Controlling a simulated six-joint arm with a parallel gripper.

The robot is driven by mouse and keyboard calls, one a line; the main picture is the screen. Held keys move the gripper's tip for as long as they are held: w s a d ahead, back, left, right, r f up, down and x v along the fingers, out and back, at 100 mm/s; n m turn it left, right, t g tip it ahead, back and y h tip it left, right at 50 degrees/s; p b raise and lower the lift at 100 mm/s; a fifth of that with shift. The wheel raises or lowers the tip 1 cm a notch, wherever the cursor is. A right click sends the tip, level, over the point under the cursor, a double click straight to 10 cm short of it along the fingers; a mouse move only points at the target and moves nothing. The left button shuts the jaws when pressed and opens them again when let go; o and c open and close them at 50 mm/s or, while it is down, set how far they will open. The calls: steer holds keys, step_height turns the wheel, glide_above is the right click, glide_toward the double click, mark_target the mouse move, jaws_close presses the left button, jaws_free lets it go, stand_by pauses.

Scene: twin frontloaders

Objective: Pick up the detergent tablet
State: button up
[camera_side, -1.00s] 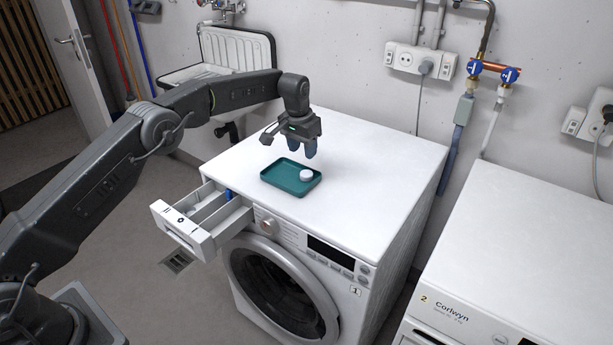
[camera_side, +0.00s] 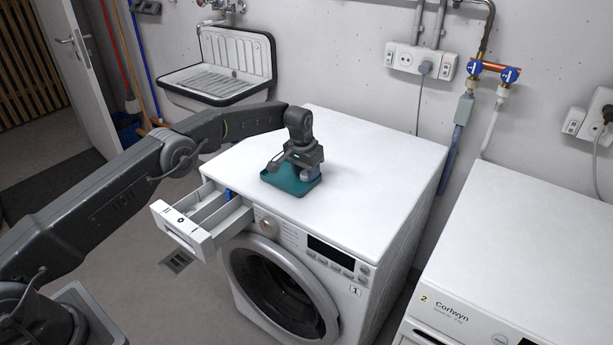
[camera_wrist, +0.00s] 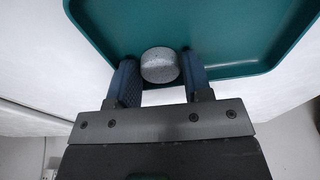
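The detergent tablet (camera_wrist: 160,65) is a pale grey, round, thick disc at the near edge of the teal tray (camera_wrist: 240,35). In the side view the tray (camera_side: 272,178) lies on top of the washing machine, and my gripper mostly hides the tablet. My gripper (camera_side: 308,172) is lowered to the tray. In the wrist view its two blue fingers (camera_wrist: 161,70) stand apart, one on each side of the tablet. The gaps beside the tablet look very small; I cannot tell whether both fingers touch it. No lift of the tablet shows.
The white washing machine (camera_side: 375,165) has a clear top around the tray. Its detergent drawer (camera_side: 190,235) is pulled open at the front left. A second machine (camera_side: 530,260) stands at the right. A sink (camera_side: 235,65) and wall pipes are behind.

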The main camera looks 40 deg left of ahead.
steer(key=c, duration=0.5)
steer(key=shift+r, duration=0.1)
